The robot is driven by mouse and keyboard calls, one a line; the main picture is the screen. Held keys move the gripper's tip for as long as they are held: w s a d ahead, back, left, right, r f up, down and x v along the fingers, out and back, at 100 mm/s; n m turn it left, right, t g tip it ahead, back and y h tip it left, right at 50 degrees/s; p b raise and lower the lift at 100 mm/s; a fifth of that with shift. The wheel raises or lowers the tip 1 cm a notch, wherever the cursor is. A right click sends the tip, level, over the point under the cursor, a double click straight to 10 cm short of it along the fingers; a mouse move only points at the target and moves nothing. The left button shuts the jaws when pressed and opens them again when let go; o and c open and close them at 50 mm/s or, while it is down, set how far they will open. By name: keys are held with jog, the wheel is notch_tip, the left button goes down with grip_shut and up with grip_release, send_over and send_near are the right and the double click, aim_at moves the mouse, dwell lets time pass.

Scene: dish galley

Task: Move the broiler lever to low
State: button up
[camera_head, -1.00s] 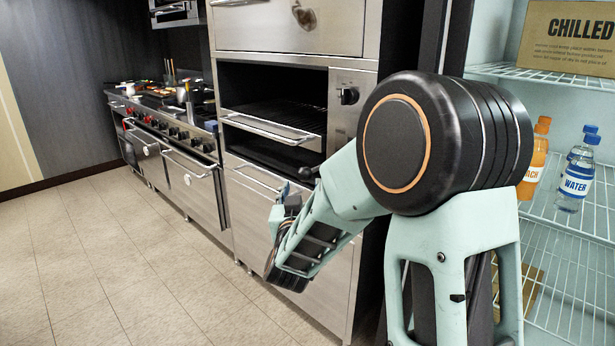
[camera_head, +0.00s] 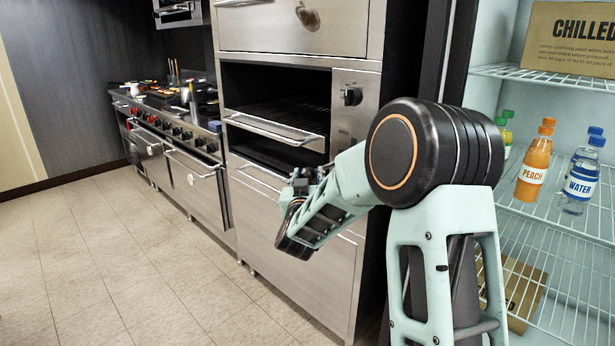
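The broiler (camera_head: 345,120) is the open steel unit in the middle of the head view, with a pulled-out wire rack (camera_head: 275,127). A dark knob-like tip (camera_head: 322,172) shows at the lower right of its opening, just above my arm; it may be the lever's end, but its setting cannot be read. My gripper (camera_head: 298,186) is in front of the steel front below the opening, a little left of that tip. Its fingers are small and partly hidden by my wrist, so I cannot tell whether they are open or touching anything.
A round black dial (camera_head: 351,96) sits on the broiler's right panel. A range (camera_head: 180,150) with pans stands to the left. At right, an open chilled cabinet holds an orange peach bottle (camera_head: 533,168) and water bottles (camera_head: 581,182) on wire shelves (camera_head: 560,240). The tiled floor is clear.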

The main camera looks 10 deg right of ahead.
jog(key=shift+a, duration=0.2)
grip_shut()
notch_tip(320, 180, down, 2)
jog(key=b, duration=0.3)
jog(key=shift+f+n+t+b, duration=0.15)
jog(key=shift+n+t+b, duration=0.15)
notch_tip(320, 180, down, 7)
jog(key=n+t+b, duration=0.1)
jog(key=b, duration=0.9)
jog(key=shift+w+d+r, duration=0.2)
jog(key=shift+w+d, duration=0.1)
jog(key=shift+d, duration=0.05)
jog(key=shift+o, duration=0.8)
grip_release()
jog(key=shift+o, duration=1.2)
jog(key=shift+w+f, duration=0.1)
jog(key=shift+f, duration=0.05)
jog(key=shift+o, duration=0.2)
jog(key=shift+d, duration=0.1)
